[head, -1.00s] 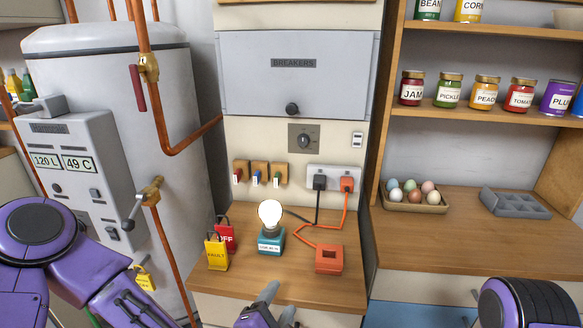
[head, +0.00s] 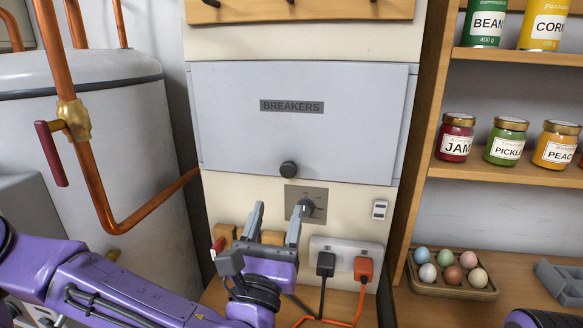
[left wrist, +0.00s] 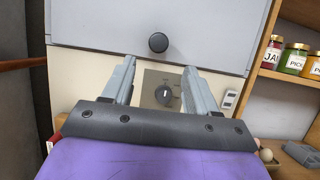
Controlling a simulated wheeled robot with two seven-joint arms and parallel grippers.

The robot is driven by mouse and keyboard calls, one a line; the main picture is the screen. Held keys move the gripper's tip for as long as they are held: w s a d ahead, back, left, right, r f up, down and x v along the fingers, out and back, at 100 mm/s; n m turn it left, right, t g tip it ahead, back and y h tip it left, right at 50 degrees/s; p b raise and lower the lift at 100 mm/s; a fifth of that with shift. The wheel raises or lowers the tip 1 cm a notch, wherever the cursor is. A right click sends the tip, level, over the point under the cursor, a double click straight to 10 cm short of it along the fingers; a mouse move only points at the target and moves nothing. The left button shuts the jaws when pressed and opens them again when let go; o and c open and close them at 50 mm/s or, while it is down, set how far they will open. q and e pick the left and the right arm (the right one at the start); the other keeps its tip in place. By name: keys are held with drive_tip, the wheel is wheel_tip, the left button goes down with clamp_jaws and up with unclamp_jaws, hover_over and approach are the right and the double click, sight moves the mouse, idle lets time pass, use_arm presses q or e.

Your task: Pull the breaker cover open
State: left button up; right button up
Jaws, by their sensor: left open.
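The breaker cover (head: 350,120) is a grey panel labelled BREAKERS on the wall, and it is shut. Its round black knob (head: 288,169) sits at the bottom middle. My right gripper is not in view; only a bit of my right arm shows at the bottom right.
A rotary switch (head: 308,201) is directly behind the left fingers. A socket strip (head: 345,249) with black and orange plugs is to their lower right. Copper pipes with a red-handled valve (head: 72,122) stand left. Shelves with jars (head: 506,142) and an egg tray (head: 452,287) are right.

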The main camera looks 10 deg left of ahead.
sight(288, 170)
use_arm(q)
drive_tip(key=p+x, duration=0.2)
drive_tip(key=x, duration=0.2)
drive_tip(key=p+x, duration=0.2)
drive_tip(key=x, duration=0.2)
drive_tip(key=shift+a+r, duration=0.2)
drive_tip(key=shift+r, duration=0.1)
drive_tip(key=shift+w+r, duration=0.15)
drive_tip(key=shift+w, duration=0.25)
clamp_jaws()
drive_tip(key=shift+d, duration=0.1)
